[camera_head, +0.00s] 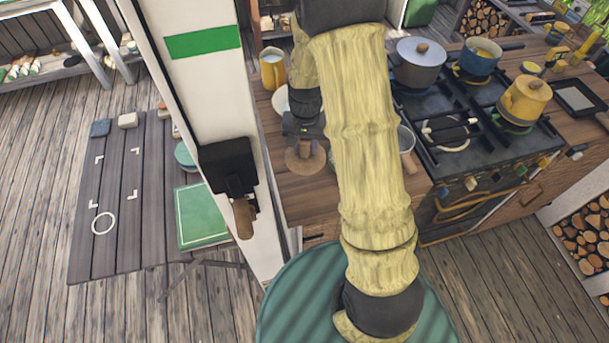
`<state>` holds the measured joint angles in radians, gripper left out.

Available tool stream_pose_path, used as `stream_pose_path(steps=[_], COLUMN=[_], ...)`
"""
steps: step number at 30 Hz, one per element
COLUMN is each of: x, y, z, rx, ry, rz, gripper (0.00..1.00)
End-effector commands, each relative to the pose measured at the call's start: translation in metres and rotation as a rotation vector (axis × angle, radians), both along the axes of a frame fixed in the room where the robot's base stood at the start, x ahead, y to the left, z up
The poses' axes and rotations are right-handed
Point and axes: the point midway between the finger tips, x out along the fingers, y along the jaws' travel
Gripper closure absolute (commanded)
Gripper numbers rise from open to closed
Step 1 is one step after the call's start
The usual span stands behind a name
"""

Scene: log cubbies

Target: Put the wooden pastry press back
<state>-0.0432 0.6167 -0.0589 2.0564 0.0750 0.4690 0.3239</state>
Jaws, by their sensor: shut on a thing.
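The wooden pastry press (305,161) has a round brown disc base and a short upright handle. It is at the left part of the wooden counter (310,192), left of my arm. My gripper (304,139) points down over it and is shut on its handle. Whether the disc touches the counter or is just above it, I cannot tell. The fingertips are small and partly dark in the picture.
A yellow jug (273,69), a white dish (280,100) and a partly hidden metal pot (406,140) stand near. The stove (455,135) bears several pots. A white post (190,70) stands left. The plank table (120,235) has white corner marks and a ring (103,223).

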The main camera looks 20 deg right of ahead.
Motion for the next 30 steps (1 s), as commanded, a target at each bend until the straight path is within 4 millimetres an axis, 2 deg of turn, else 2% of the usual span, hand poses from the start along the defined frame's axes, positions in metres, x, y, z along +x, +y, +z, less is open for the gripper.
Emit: stream_pose_path(steps=[4,13,25,30], x=[-0.001,0.000,0.000,-0.001], y=[0.000,-0.001,0.004,0.003], z=[-0.011,-0.053,-0.059,-0.076], rx=[0.000,0.000,0.000,0.000], ry=[0.004,0.003,0.001,0.004], rz=[-0.001,-0.003,0.008,0.006], gripper=[0.86,0.86,0.86,0.86])
